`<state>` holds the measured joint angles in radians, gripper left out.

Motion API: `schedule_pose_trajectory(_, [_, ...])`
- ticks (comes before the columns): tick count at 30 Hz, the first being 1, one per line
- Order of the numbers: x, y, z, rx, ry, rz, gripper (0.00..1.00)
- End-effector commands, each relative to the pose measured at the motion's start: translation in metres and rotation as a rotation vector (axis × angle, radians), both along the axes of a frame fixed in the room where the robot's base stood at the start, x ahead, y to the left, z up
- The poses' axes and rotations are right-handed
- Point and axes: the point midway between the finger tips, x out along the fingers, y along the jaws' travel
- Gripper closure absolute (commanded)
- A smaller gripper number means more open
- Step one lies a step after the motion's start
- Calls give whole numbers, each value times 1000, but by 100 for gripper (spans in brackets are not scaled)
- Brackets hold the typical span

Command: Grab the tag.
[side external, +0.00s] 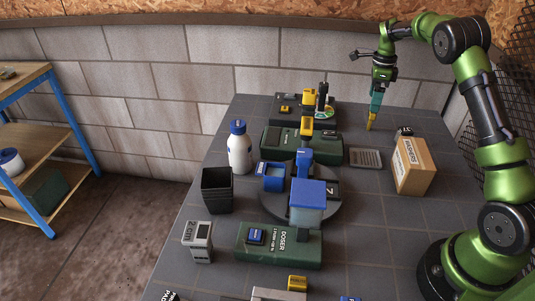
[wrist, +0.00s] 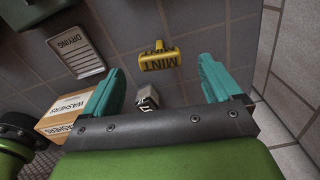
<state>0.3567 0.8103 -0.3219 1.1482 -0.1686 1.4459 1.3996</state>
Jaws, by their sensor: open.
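A yellow tag reading MINT (wrist: 160,62) shows in the wrist view, ahead of and between my two fingers. In the side view the yellow tag (side external: 371,121) is at the back right of the table, just below the fingertips. My gripper (side external: 376,103) points down over it with teal fingers. In the wrist view my gripper (wrist: 162,77) is open, with a wide gap and nothing held. I cannot tell the exact height between fingertips and tag.
A cardboard WASHERS box (wrist: 68,115) and a small dark-and-white block (wrist: 147,98) lie near the tag. A DRYING plate (wrist: 77,51) is to the left. The green DOSER box (side external: 279,245), white bottle (side external: 239,150) and black bin (side external: 216,188) stand farther off.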

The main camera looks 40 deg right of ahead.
Motion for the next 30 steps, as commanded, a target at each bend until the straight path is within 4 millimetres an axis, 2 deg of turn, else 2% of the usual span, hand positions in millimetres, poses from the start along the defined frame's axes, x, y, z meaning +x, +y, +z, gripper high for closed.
schedule_pose_trajectory(2, [-1,0,-11,1,2,0,8])
schedule_pose_trajectory(8, [-1,-1,-23,0,1,-1,8])
schedule_pose_trajectory(15, [-5,-2,-58,0,1,0,8])
schedule_pose_trajectory(18, [-5,-2,-67,1,-1,1,8])
schedule_pose_trajectory(26, [-5,-2,-69,-1,-2,1,8])
schedule_pose_trajectory(30, [-5,-2,-69,-1,-2,1,30])
